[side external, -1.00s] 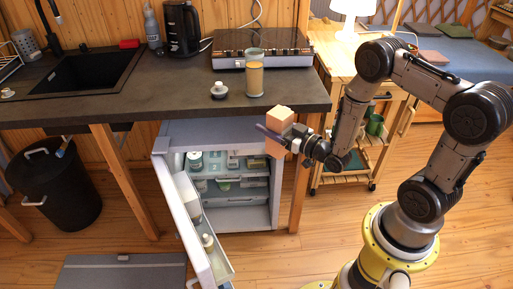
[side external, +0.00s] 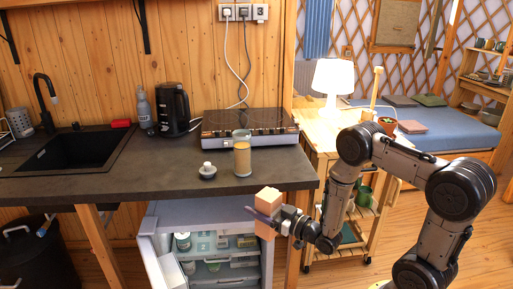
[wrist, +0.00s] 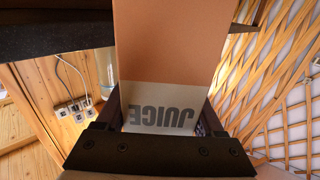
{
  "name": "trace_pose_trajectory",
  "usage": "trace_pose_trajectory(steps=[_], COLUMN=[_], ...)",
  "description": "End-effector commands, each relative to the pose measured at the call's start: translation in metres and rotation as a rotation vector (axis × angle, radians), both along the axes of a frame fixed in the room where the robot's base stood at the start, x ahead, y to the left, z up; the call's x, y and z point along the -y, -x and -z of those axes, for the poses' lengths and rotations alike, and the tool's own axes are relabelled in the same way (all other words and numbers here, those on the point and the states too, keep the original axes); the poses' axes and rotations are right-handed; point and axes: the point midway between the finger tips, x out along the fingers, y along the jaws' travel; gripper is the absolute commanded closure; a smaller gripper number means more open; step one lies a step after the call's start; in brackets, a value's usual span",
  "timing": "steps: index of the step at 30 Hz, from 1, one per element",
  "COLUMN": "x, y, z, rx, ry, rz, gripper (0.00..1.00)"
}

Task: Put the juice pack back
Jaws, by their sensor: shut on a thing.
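The juice pack (side external: 268,202) is a light orange-brown carton held in front of the counter's edge, above the right side of the fridge. My gripper (side external: 262,218) is shut on it. In the wrist view the pack (wrist: 168,45) stands between the fingers, and its pale label reads JUICE, upside down in the picture. The small fridge (side external: 210,215) stands under the counter with its door open toward the lower left. Its shelves hold several containers. The lower part of the fridge and door is cut off by the picture's edge.
The dark counter (side external: 110,180) overhangs the fridge. On it are a glass of juice (side external: 242,158), a small white-topped item (side external: 207,170), a hob (side external: 250,128) and a kettle (side external: 173,108). A wooden trolley (side external: 325,150) with a lamp stands to the right.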

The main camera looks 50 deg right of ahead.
Motion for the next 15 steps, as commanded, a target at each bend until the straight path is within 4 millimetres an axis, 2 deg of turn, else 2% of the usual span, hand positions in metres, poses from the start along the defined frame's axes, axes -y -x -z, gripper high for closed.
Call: trace_pose_trajectory(steps=[3,5,11,15], x=[0.001,0.011,0.051,0.087], y=[0.0,-0.007,-0.017,-0.018], z=[0.013,0.007,-0.035,-0.081], rx=[0.0,0.008,0.01,0.014], ry=[-0.001,0.002,0.002,0.003], rz=[0.004,0.026,0.112,0.194], gripper=[1.0,1.0,1.0,1.0])
